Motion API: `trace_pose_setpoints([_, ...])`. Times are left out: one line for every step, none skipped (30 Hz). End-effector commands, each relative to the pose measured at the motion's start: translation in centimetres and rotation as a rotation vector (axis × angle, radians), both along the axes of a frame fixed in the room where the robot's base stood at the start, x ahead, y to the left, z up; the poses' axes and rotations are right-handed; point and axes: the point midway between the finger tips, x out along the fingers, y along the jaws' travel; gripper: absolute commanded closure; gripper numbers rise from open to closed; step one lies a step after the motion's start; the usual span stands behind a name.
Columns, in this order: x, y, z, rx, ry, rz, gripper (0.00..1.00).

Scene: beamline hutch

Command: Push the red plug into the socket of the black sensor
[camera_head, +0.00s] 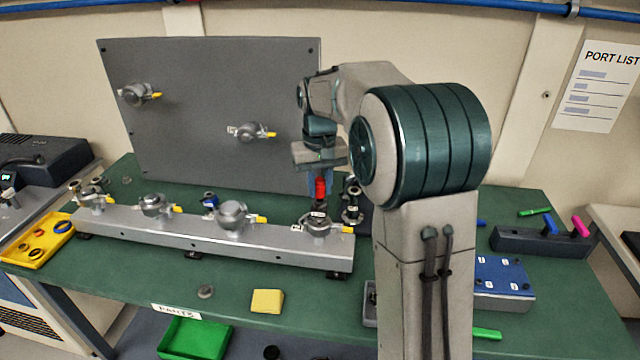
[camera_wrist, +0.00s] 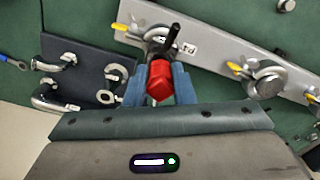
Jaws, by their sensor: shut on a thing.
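The red plug (camera_head: 320,187) is held between the fingers of my gripper (camera_head: 319,182), which is shut on it. In the wrist view the red plug (camera_wrist: 160,80) sits between the two blue fingers of my gripper (camera_wrist: 158,84), with a black part (camera_wrist: 172,40) sticking out beyond it. The plug is above the right end of the grey rail, over or beside a valve-like fitting with a yellow lever (camera_head: 318,224). The black sensor and its socket are not clearly made out; whether the plug touches anything I cannot tell.
The grey rail (camera_head: 190,232) carries several fittings. A grey panel (camera_head: 220,80) stands behind it. A dark plate with metal pipe pieces (camera_wrist: 85,85) lies beside my gripper.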

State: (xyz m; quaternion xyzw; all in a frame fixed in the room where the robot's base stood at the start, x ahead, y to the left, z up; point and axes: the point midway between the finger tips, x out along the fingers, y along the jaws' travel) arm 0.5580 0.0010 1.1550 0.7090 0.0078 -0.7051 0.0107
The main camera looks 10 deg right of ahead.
Motion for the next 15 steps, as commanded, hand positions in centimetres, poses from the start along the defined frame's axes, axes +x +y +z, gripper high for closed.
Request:
trace_pose_setpoints([0.00, 0.00, 0.00, 0.000, 0.000, 0.000, 1.00])
trace_pose_setpoints([0.00, 0.00, -0.01, 0.000, 0.000, 0.000, 1.00])
trace_pose_setpoints([0.00, 0.00, -0.04, 0.000, 0.000, 0.000, 1.00])
trace_pose_setpoints([0.00, 0.01, -0.07, 0.000, 0.000, 0.000, 1.00])
trace_pose_setpoints([0.00, 0.01, -0.10, 0.000, 0.000, 0.000, 1.00])
trace_pose_setpoints([0.00, 0.01, -0.16, 0.000, 0.000, 0.000, 1.00])
trace_pose_setpoints([0.00, 0.01, -0.20, 0.000, 0.000, 0.000, 1.00])
trace_pose_setpoints([0.00, 0.01, -0.25, 0.000, 0.000, 0.000, 1.00])
trace_pose_setpoints([0.00, 0.01, -0.32, 0.000, 0.000, 0.000, 1.00])
trace_pose_setpoints([0.00, 0.01, -0.36, 0.000, 0.000, 0.000, 1.00])
trace_pose_setpoints([0.00, 0.01, -0.41, 0.000, 0.000, 0.000, 1.00])
trace_pose_setpoints([0.00, 0.01, -0.47, 0.000, 0.000, 0.000, 1.00])
trace_pose_setpoints([0.00, 0.01, -0.52, 0.000, 0.000, 0.000, 1.00])
trace_pose_setpoints([0.00, 0.01, -0.56, 0.000, 0.000, 0.000, 1.00])
trace_pose_setpoints([0.00, 0.01, -0.62, 0.000, 0.000, 0.000, 1.00])
